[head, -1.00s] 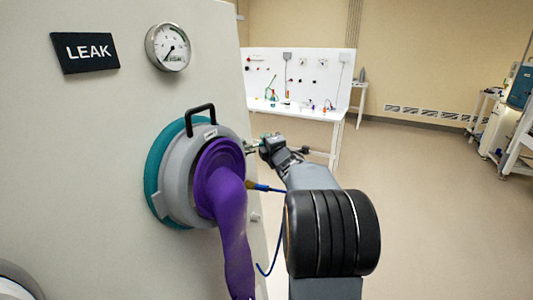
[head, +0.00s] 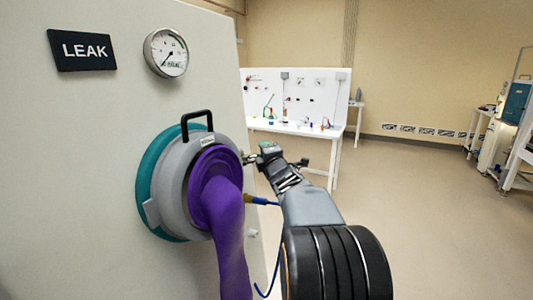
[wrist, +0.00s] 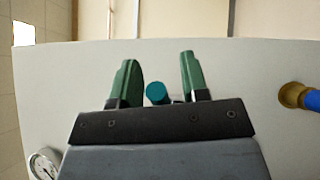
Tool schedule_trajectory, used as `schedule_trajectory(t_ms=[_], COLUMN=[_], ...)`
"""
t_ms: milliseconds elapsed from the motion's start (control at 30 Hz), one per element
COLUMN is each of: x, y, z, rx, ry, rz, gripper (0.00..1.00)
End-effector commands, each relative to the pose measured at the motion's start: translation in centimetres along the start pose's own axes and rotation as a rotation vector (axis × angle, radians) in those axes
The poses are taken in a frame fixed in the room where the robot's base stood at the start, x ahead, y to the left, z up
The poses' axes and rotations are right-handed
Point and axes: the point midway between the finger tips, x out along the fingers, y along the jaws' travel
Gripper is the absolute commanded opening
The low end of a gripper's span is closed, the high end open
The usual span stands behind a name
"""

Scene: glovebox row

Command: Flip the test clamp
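A grey ring with a black handle (head: 197,119) and a teal collar (head: 148,183) surrounds a purple glove (head: 222,205) on the pale cabinet front. My gripper (wrist: 158,66) is open, with two green fingers apart and pointing at the cabinet surface. A teal round-ended knob (wrist: 156,93) shows between the fingers, nearer the left one; I cannot tell whether it touches. I cannot tell for sure that this knob is the test clamp's lever. In the head view my gripper (head: 254,157) is at the right of the ring, small and partly hidden.
A LEAK sign (head: 82,50) and a gauge (head: 166,52) are on the cabinet (head: 90,130). A brass fitting with a blue hose (head: 262,201) sticks out below my gripper; the fitting also shows in the wrist view (wrist: 293,95). A white bench (head: 290,128) stands behind.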

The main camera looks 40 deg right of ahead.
Motion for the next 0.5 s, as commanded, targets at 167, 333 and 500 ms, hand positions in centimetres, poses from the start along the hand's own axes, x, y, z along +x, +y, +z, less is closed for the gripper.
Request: schedule_trajectory(t_ms=[167,333,500], x=[0.0,-1.1,-4.2], y=[0.0,-0.1,-0.1], z=[0.0,0.1,0.1], rx=[0.0,-0.001,-0.002], ry=[0.0,-0.001,-0.003], rz=[0.0,0.0,0.001], gripper=[0.41,0.41,0.41])
